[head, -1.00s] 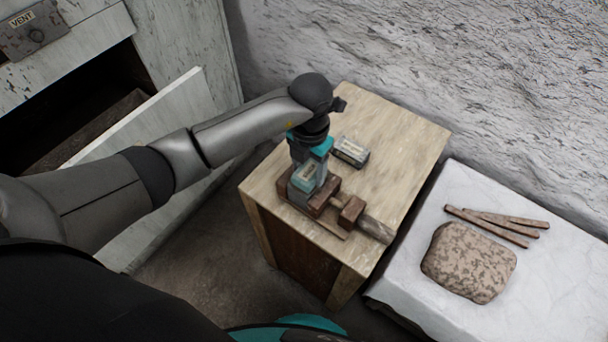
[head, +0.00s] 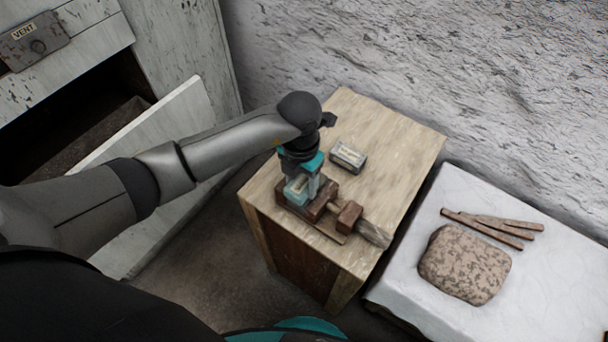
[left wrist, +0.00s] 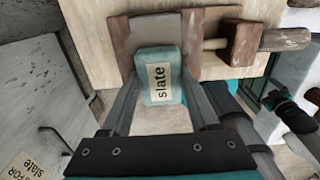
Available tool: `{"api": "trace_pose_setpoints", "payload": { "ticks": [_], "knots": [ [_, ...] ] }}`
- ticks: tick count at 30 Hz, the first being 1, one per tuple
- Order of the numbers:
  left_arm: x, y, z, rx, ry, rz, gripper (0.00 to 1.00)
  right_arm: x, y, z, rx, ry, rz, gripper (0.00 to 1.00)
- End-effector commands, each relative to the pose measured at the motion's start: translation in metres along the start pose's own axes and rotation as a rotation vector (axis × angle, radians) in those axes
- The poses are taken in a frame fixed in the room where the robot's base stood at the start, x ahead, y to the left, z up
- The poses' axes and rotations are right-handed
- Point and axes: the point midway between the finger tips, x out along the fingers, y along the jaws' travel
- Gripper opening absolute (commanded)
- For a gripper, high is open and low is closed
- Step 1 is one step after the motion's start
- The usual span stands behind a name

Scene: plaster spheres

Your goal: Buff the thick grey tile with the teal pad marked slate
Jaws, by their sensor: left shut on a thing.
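The teal pad (head: 297,190) shows in the left wrist view (left wrist: 160,85) with a cream label reading "slate". My left gripper (head: 304,186) is shut on it, with one finger along each side. It holds the pad low over a brown wooden vise (head: 349,216) on the cabinet top; I cannot tell whether the pad touches anything below.
A grey block with a cream label (head: 348,157) lies behind the vise on the wooden cabinet top (head: 395,140). A white-covered surface on the right holds a mottled stone (head: 464,264) and brown sticks (head: 488,228). An opened white panel (head: 150,130) stands at left.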

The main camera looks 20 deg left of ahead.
Motion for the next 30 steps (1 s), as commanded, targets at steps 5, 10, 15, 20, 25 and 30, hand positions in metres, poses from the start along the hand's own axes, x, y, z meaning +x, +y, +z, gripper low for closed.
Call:
{"api": "trace_pose_setpoints", "payload": {
  "ticks": [5, 10, 15, 20, 25, 30],
  "knots": [
    [0.001, 0.000, -0.015, 0.000, 0.006, 0.001, 0.00, -0.009, 0.000, -0.001, 0.000, 0.000, 0.000, 1.00],
    [0.003, 0.000, -0.018, 0.001, 0.006, 0.001, 0.00, -0.010, 0.000, -0.001, 0.000, 0.000, 0.000, 1.00],
    [0.004, 0.000, -0.018, 0.001, 0.008, 0.001, 0.00, -0.009, 0.000, -0.001, 0.000, 0.000, 0.000, 1.00],
    [0.000, 0.000, -0.011, 0.000, 0.007, 0.001, 0.00, -0.009, 0.000, -0.001, 0.000, 0.000, 0.000, 1.00],
    [-0.009, 0.000, 0.002, 0.000, 0.003, 0.002, 0.00, -0.008, 0.000, -0.001, 0.000, 0.000, 0.000, 1.00],
    [-0.012, 0.000, 0.004, 0.000, 0.005, 0.000, 0.00, -0.008, 0.000, -0.001, 0.000, 0.000, 0.000, 1.00]
  ]
}}
